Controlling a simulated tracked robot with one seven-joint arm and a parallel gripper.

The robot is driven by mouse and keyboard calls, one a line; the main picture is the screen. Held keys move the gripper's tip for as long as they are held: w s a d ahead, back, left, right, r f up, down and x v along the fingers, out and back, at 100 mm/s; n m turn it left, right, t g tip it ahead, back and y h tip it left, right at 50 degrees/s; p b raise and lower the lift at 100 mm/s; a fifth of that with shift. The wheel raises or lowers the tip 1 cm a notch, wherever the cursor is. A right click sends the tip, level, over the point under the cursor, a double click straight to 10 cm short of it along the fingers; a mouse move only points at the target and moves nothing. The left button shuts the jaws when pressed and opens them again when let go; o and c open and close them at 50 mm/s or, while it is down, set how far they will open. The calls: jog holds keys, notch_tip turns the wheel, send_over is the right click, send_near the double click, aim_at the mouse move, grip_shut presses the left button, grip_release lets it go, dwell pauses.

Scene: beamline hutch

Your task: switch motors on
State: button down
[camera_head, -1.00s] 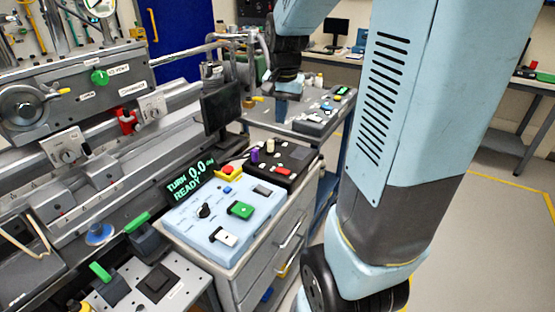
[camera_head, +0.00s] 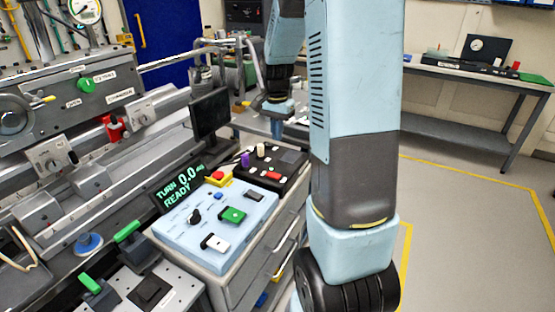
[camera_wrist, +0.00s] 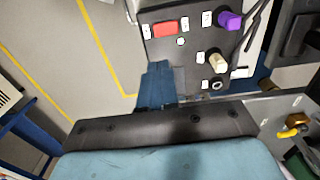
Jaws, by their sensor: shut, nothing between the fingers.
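A light-blue control box (camera_head: 190,243) carries a green switch (camera_head: 233,215), a white switch (camera_head: 214,243), a black knob (camera_head: 195,215) and a red button (camera_head: 217,175) on yellow. A black control box (camera_head: 289,160) behind it has a red switch (camera_head: 273,176), a purple knob (camera_head: 245,160) and a white knob (camera_head: 261,149). The wrist view shows this red switch (camera_wrist: 165,29) and both knobs. I cannot read which switch is for the motors. My gripper (camera_head: 272,106) is shut and empty, beyond and above the black box; its blue end (camera_wrist: 155,82) appears below the box in the wrist view.
A display (camera_head: 180,187) reads "TURN 0.0 READY". A dark monitor (camera_head: 210,114) stands close behind the boxes, left of my gripper. Green-handled levers (camera_head: 127,232) are at the front left. Open floor (camera_head: 460,250) lies to the right, with a bench (camera_head: 480,80) behind.

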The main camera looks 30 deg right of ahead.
aim_at(277, 175)
notch_tip(277, 175, down, 14)
jog(key=shift+r, duration=0.1)
dwell(0.5)
jog(key=shift+s, duration=0.1)
dwell(0.4)
jog(key=shift+a, duration=0.1)
jog(key=shift+w+a+r, duration=0.15)
jog(key=shift+w+a, duration=0.2)
jog(key=shift+w, duration=0.3)
jog(key=shift+r, duration=0.1)
notch_tip(277, 175, up, 14)
dwell(0.5)
dwell(0.3)
jog(key=shift+s+d+f, duration=0.2)
jog(key=shift+s+d, duration=0.05)
jog(key=shift+s, duration=0.35)
